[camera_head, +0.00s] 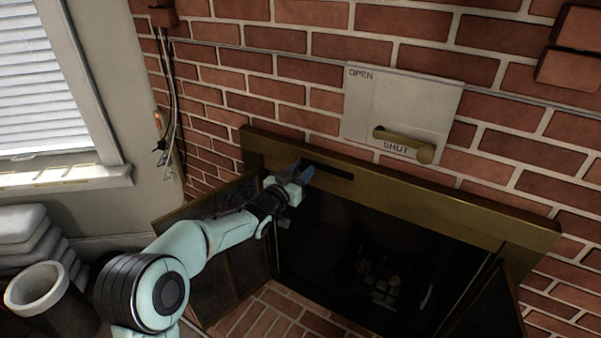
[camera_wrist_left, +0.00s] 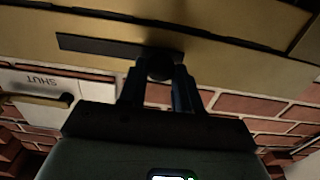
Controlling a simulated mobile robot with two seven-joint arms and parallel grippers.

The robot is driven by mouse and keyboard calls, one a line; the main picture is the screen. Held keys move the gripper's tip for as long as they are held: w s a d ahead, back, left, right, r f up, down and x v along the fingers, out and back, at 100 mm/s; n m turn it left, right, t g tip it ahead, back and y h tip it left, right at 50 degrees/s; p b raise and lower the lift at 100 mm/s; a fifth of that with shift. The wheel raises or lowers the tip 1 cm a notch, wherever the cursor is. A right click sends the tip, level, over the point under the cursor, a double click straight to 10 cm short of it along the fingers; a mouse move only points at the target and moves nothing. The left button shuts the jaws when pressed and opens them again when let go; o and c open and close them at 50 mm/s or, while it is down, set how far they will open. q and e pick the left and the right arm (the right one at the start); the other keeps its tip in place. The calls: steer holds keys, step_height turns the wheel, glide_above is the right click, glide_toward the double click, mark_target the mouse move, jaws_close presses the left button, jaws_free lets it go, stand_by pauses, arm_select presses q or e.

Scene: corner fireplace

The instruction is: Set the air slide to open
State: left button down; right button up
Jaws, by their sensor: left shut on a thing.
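The air slide is a dark slot (camera_head: 335,173) in the brass top bar of the fireplace frame, with a small dark knob. My left gripper (camera_head: 302,172) is at the left end of this slot. In the left wrist view, my gripper's fingers (camera_wrist_left: 160,85) are closed around the round dark knob (camera_wrist_left: 160,66). There the bare slot (camera_wrist_left: 100,46) runs off to the left of the knob, and the knob sits at its right end. The fingers partly cover the knob. I see no markings beside the slot. My right gripper is not in view.
A pale plate (camera_head: 430,95) marked OPEN and SHUT hangs above the brass bar (camera_head: 440,205), its brass handle (camera_head: 424,153) near SHUT. The fireplace doors (camera_head: 235,245) stand open around a dark firebox. Stacked sacks (camera_head: 25,225) and a pot (camera_head: 40,290) stand at the lower left.

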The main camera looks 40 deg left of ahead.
arm_select(q)
steer(key=c, duration=0.8)
jaws_free()
steer(key=shift+d, duration=0.4)
steer(key=shift+a, duration=0.15)
steer(key=s, duration=0.4)
steer(key=s+d, duration=0.1)
steer(key=s, duration=0.8)
steer(key=shift+s+d, duration=0.15)
steer(key=shift+d, duration=0.15)
